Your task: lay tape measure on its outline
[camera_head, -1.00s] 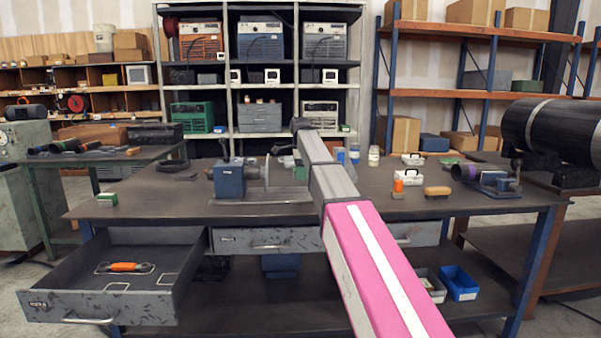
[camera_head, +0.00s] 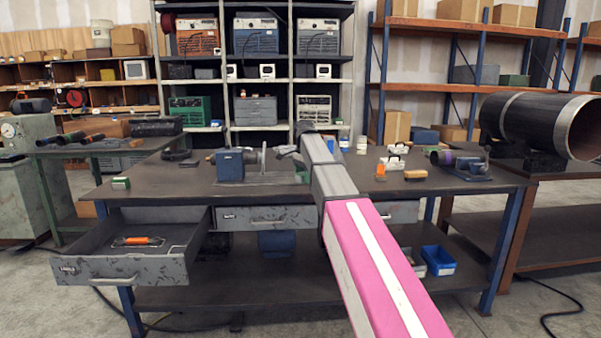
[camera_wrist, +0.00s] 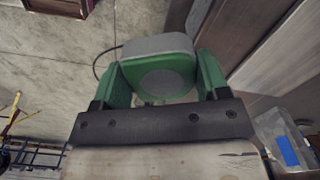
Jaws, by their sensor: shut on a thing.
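The tape measure (camera_wrist: 158,68) is a grey and green rounded block in the wrist view. My gripper (camera_wrist: 160,76) is shut on it, with one green finger on each side. In the head view my arm hides most of the gripper, and I cannot clearly make out the tape measure there. The open drawer (camera_head: 125,267) at the left of the bench holds an orange-handled tool (camera_head: 138,241) lying on a white outline. A small empty white outline (camera_head: 177,249) lies right of the tool. Another outline in front of the tool is mostly hidden by the drawer front.
A large black pipe (camera_head: 525,120) lies on a table at right. Blue bins (camera_head: 438,260) stand on the lower shelf. Floor in front is clear.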

